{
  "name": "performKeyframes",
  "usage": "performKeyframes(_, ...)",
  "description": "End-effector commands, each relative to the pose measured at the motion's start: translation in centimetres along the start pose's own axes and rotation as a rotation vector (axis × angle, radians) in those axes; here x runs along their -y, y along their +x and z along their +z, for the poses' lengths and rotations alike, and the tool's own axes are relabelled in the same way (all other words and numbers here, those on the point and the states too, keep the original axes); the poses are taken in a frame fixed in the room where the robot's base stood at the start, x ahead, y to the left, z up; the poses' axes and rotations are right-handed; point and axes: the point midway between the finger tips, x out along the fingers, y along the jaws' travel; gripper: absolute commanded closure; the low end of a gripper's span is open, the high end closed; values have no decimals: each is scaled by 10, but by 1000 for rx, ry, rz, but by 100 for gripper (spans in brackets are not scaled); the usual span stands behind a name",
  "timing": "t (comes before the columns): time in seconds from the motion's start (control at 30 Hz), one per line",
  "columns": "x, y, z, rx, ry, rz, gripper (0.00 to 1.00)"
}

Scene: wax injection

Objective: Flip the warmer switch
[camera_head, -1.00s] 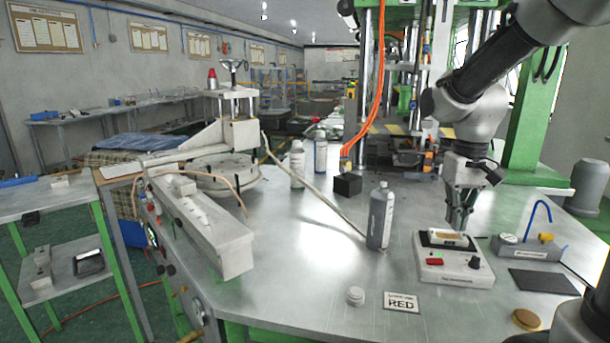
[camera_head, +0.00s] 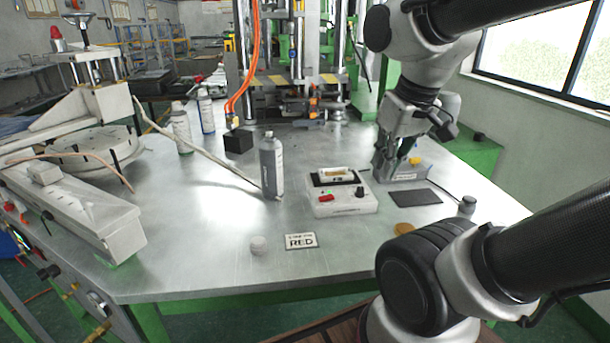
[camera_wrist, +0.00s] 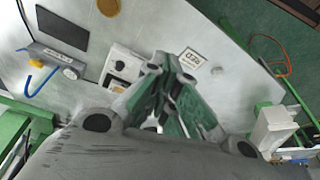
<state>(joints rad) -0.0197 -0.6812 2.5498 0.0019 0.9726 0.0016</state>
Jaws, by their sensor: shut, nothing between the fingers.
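The warmer (camera_head: 355,208) is a white box on the table with a dark-rimmed tray on top. Its red switch (camera_head: 326,198) is at the front left, and a black knob sits at the right. My gripper (camera_head: 380,168) is shut and empty, right of and behind the warmer, apart from the red switch. In the wrist view, the gripper (camera_wrist: 172,78) partly covers the warmer (camera_wrist: 123,62); the red switch cannot be made out there. The switch's exact position is too small to tell.
A grey block with a yellow part (camera_head: 408,174) is close by my gripper. A dark bottle (camera_head: 271,168) stands left of the warmer. The RED label (camera_head: 301,241), a white cap (camera_head: 259,245) and a dark pad (camera_head: 414,197) lie nearby.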

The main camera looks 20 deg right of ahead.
Motion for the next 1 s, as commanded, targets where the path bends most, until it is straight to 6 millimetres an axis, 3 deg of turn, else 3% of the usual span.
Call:
performKeyframes(0.17, 7, 31, -40, 165, -46, 5, 100)
performKeyframes(0.5, 19, 105, -154, 366, 27, 107, 100)
performKeyframes(0.63, 19, 119, -195, 360, 116, 159, 100)
performKeyframes(0.7, 16, 108, -213, 319, 187, 183, 100)
performKeyframes(0.87, 14, 111, -209, 321, 256, 201, 100)
performKeyframes(1.0, 11, 128, -202, 323, 257, 201, 100)
